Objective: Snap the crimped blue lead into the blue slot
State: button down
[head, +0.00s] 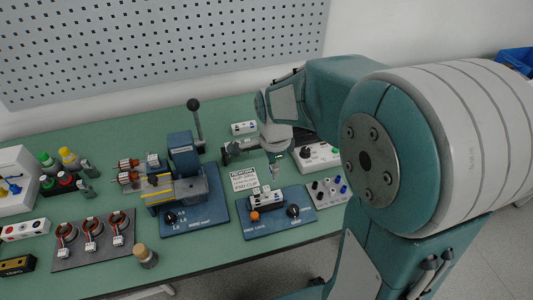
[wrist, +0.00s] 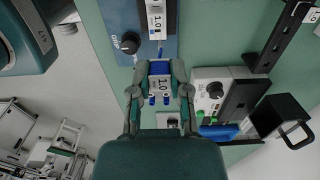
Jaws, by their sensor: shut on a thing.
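My gripper (wrist: 162,70) is shut on a small white piece marked 1.0 (wrist: 161,85) with a blue band and blue prongs. In the head view my gripper (head: 277,158) holds it above the bench, behind a blue-based fixture (head: 285,227). A short blue strand (wrist: 160,52) shows between the held piece and a white block marked 1.0 (wrist: 156,20); I cannot tell whether it joins them. The block also shows on the fixture in the head view (head: 265,199). A blue part (wrist: 220,131) lies to the right of my gripper; I cannot tell whether it is the blue slot.
A white box with a black knob (head: 318,156) and a plate with coloured pieces (head: 328,193) stand right of the fixture. A lever press (head: 185,185) stands left. Wound stators sit on a dark tray (head: 93,240). Green bench is free behind the press.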

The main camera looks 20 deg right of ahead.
jog(key=shift+s+d, duration=0.2)
jog(key=shift+s, duration=0.05)
jog(key=shift+d+f, duration=0.25)
jog(key=shift+f, duration=0.05)
jog(key=f, duration=0.3)
jog(key=shift+a+f, duration=0.25)
jog(key=shift+a, duration=0.1)
jog(key=shift+d+f, duration=0.1)
jog(key=shift+d, duration=0.2)
jog(key=shift+a+f, duration=0.15)
jog(key=shift+a, duration=0.1)
jog(key=shift+d+f, duration=0.25)
jog(key=shift+f, duration=0.15)
dwell(0.5)
